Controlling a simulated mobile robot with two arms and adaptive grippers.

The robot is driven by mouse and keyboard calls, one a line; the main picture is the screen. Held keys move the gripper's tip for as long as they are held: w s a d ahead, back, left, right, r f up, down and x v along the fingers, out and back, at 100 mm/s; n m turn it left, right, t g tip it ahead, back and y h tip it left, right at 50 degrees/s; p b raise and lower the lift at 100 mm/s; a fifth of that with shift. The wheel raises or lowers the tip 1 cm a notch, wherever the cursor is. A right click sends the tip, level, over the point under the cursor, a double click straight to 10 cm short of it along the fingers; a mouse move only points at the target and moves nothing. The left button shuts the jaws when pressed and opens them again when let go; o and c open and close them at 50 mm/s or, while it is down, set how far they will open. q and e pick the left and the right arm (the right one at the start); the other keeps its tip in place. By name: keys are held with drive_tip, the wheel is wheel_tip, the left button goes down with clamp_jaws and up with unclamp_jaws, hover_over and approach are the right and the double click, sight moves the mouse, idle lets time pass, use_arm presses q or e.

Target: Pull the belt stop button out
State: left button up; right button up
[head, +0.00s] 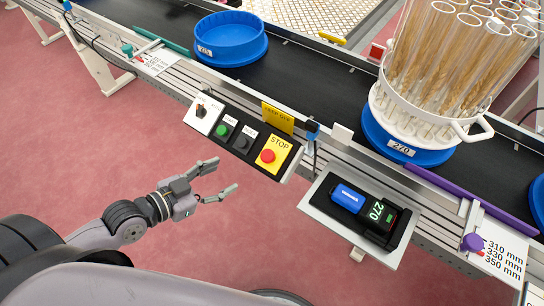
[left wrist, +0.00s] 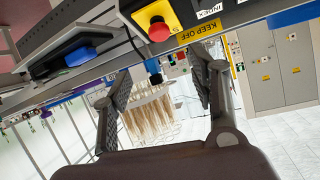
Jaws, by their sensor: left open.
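The belt stop button (head: 267,156) is a red mushroom button on a yellow plate marked STOP, at the right end of a black control box (head: 240,139) on the conveyor's near side. It also shows in the left wrist view (left wrist: 159,30), near the top, ahead of the fingers. My left gripper (head: 222,180) is open and empty, in front of the box, to the left of the button and apart from it. In the left wrist view its two fingers (left wrist: 160,82) stand wide apart. My right gripper is not in view.
The belt (head: 320,85) carries a blue tray (head: 230,38) and a rack of wheat tubes (head: 430,125). A yellow KEEP OFF sign (head: 278,117) stands behind the button. Red floor in front is clear.

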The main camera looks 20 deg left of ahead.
sight(266, 156)
use_arm(q)
drive_tip(key=x, duration=1.7)
drive_tip(key=shift+f, duration=0.1)
clamp_jaws()
idle(0.4)
